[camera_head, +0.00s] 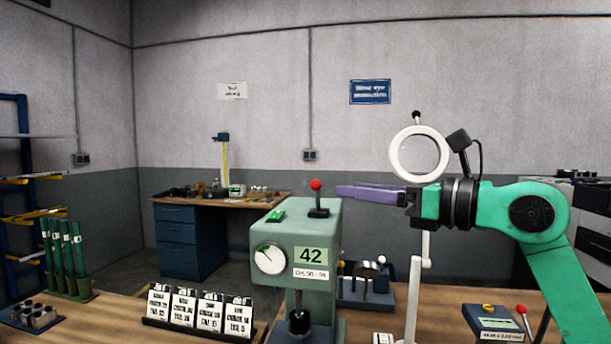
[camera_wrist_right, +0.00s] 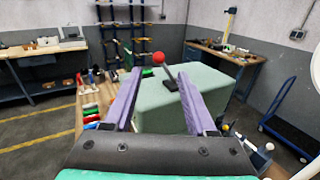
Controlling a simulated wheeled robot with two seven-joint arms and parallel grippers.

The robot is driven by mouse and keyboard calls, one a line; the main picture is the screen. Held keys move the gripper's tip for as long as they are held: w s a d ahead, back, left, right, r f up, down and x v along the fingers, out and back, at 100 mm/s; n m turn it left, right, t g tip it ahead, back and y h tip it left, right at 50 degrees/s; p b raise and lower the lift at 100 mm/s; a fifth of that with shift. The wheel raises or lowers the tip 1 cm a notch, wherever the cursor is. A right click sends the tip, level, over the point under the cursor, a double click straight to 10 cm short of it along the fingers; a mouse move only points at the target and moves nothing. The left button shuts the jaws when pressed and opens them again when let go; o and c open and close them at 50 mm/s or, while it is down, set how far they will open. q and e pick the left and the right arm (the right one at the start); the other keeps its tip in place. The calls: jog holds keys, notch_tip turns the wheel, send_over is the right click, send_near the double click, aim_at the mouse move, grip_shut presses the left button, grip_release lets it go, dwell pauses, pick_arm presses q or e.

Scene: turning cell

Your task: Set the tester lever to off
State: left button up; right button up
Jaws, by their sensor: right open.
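The green tester (camera_head: 312,235) stands on the bench with a round dial, a "42" label and a plunger at its front. Its lever, a dark stem with a red ball knob (camera_head: 316,185), stands on top, nearly upright in the head view. In the right wrist view the red knob (camera_wrist_right: 158,58) shows just ahead of the fingertips and the stem leans to the left. My right gripper (camera_head: 342,191) is open, its purple fingers pointing left, just right of the knob and apart from it. My left gripper is not in view.
A ring lamp (camera_head: 419,154) stands by my right wrist. A card rack (camera_head: 200,309) is left of the tester, and a small box with another red-knobbed lever (camera_head: 521,310) is at lower right. A green piece (camera_head: 276,215) lies on the tester's top, left of the lever.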

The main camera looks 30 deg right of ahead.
aim_at(314, 184)
jog(key=w+a+p, duration=0.1)
jog(key=w+r+p, duration=0.1)
jog(key=w+a+p, duration=0.1)
jog(key=shift+w+a+r, duration=0.3)
jog(key=shift+a+r, duration=0.05)
jog(key=p+x, duration=0.1)
jog(key=x, duration=0.1)
jog(key=p+x, duration=0.2)
jog(key=x, duration=0.1)
jog(key=f+p+x, duration=0.1)
jog(key=x, duration=0.1)
jog(key=shift+w+d+f, duration=0.1)
jog(key=shift+w+d, duration=0.15)
jog(key=shift+w, duration=0.25)
jog(key=shift+w+a+f, duration=0.1)
jog(key=shift+a, duration=0.1)
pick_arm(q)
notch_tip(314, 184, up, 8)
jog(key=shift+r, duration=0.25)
pick_arm(e)
jog(key=shift+f, duration=0.1)
grip_shut()
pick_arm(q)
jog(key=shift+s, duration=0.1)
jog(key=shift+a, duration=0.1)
